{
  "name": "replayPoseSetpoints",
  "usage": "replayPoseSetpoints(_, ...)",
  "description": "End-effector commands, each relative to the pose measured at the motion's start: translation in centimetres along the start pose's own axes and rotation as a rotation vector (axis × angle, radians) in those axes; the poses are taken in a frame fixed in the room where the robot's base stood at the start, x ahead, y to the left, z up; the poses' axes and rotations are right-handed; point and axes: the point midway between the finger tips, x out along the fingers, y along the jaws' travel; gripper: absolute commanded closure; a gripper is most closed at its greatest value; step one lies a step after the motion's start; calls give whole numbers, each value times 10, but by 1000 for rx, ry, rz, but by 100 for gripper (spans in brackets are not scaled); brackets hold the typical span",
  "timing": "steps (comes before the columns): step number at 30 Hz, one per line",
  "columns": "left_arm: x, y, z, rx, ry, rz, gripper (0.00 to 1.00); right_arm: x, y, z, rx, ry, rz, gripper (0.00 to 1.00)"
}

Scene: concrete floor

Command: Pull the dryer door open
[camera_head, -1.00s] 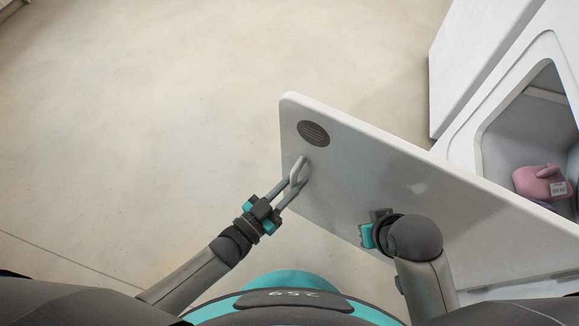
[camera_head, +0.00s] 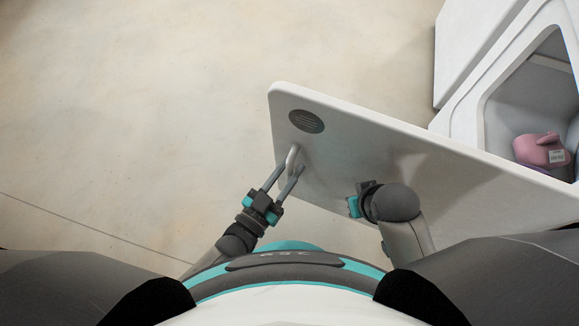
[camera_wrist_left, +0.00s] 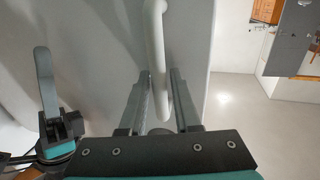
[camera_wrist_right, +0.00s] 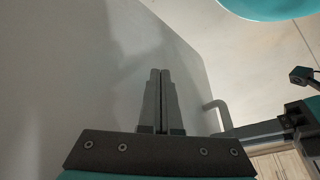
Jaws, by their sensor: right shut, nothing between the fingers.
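The white dryer door (camera_head: 400,180) stands well open in the head view, angled out from the dryer (camera_head: 470,120) at the right. Its handle (camera_head: 292,156) is a pale grey loop near the free edge. My left gripper (camera_head: 288,172) is open with its fingers on either side of the handle. The left wrist view shows the handle bar (camera_wrist_left: 155,50) between the fingers with visible gaps. My right gripper (camera_head: 362,194) is close to the door's outer face. In the right wrist view its fingers (camera_wrist_right: 156,75) are together and empty; contact with the door is unclear.
A pink item (camera_head: 540,150) with a white label lies inside the dryer opening. A dark round vent or badge (camera_head: 306,121) is on the door near its free corner. Concrete floor (camera_head: 140,120) is clear to the left. A white cabinet body (camera_head: 465,45) stands behind the dryer.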

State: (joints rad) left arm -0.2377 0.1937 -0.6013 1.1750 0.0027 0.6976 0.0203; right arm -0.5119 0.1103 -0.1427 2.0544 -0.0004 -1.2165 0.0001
Motion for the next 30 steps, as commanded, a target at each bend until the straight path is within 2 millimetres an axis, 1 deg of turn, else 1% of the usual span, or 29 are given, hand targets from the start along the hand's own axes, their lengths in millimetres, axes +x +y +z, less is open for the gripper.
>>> replayPoseSetpoints(1, 0, 0, 0, 0, 0, 0, 62, 0, 0, 0, 0, 0, 0, 100)
replayPoseSetpoints(4, 0, 0, 0, 0, 1, 1, 51, 0, 0, 0, 0, 0, 0, 100)
replayPoseSetpoints(5, 0, 0, 0, 0, 1, 1, 49, 0, 0, 0, 0, 0, 0, 100)
replayPoseSetpoints(12, 0, 0, -1, -1, 2, 1, 49, 0, 0, 0, 0, 0, -1, 100)
replayPoseSetpoints(16, -9, 1, -1, -1, 0, 1, 49, -2, 0, -1, 0, 3, -1, 100)
replayPoseSetpoints(20, -31, 1, -1, 0, -3, 2, 49, 11, 0, 8, 0, -25, 0, 100)
replayPoseSetpoints(27, -90, 0, -1, 0, -4, 1, 49, 28, -1, 25, -2, -58, -3, 100)
replayPoseSetpoints(30, -112, 0, -1, -1, -3, 1, 49, 33, -1, 30, -3, -67, -3, 100)
